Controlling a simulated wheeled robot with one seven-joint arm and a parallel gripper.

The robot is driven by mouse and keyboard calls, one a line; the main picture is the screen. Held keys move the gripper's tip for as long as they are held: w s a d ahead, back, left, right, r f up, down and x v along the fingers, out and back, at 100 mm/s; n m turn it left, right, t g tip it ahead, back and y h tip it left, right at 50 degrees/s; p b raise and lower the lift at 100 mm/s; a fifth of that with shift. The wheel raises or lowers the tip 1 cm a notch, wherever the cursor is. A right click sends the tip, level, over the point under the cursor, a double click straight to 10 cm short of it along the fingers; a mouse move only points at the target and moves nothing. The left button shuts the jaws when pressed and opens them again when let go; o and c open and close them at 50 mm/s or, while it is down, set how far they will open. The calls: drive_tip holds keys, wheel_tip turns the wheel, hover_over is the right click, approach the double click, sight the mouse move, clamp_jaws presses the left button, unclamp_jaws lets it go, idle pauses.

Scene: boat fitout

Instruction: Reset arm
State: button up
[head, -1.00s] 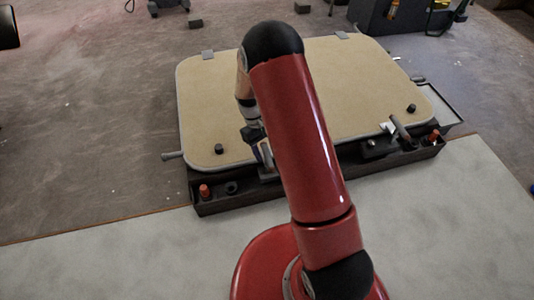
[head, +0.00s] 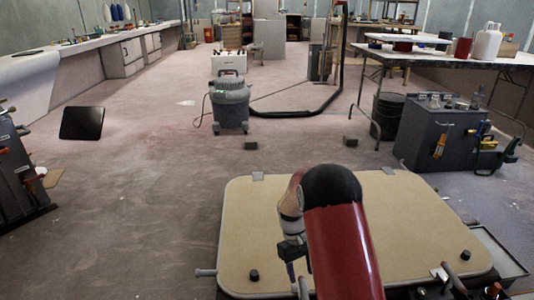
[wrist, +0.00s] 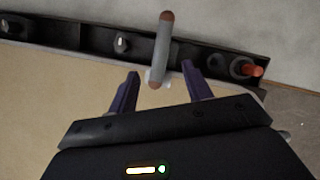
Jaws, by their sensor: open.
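My gripper (wrist: 160,95) is open in the wrist view, with its two dark purple fingers apart. A grey bar handle with reddish-brown ends (wrist: 162,50) stands beyond the fingers; its near end reaches toward the gap between them, and I cannot tell whether it touches them. In the head view my red arm hides part of the tan hatch panel (head: 400,222), and the gripper (head: 296,280) is mostly hidden low beside it. The panel also fills the lower left of the wrist view (wrist: 45,95).
A grey tool cabinet (head: 440,135) stands beyond the panel at right. A vacuum (head: 230,103) stands farther back. Open floor lies left of the panel.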

drive_tip(key=s+r+m+t+y+p, duration=0.15)
drive_tip(key=s+r, duration=0.25)
drive_tip(key=r, duration=0.7)
drive_tip(key=s+r+m+t+p, duration=0.1)
drive_tip(key=s+r+t, duration=0.2)
drive_tip(key=r, duration=0.9)
drive_tip(key=s+r+m+t+p, duration=0.1)
drive_tip(key=s+r+t, duration=0.1)
drive_tip(key=s+r, duration=0.3)
drive_tip(key=s+d+r+m+t+p, duration=0.1)
drive_tip(key=s+r+t, duration=0.2)
drive_tip(key=s, duration=1)
drive_tip(key=shift+d+r+p, duration=0.15)
drive_tip(key=shift+r+p, duration=0.2)
drive_tip(key=shift+r, duration=1.3)
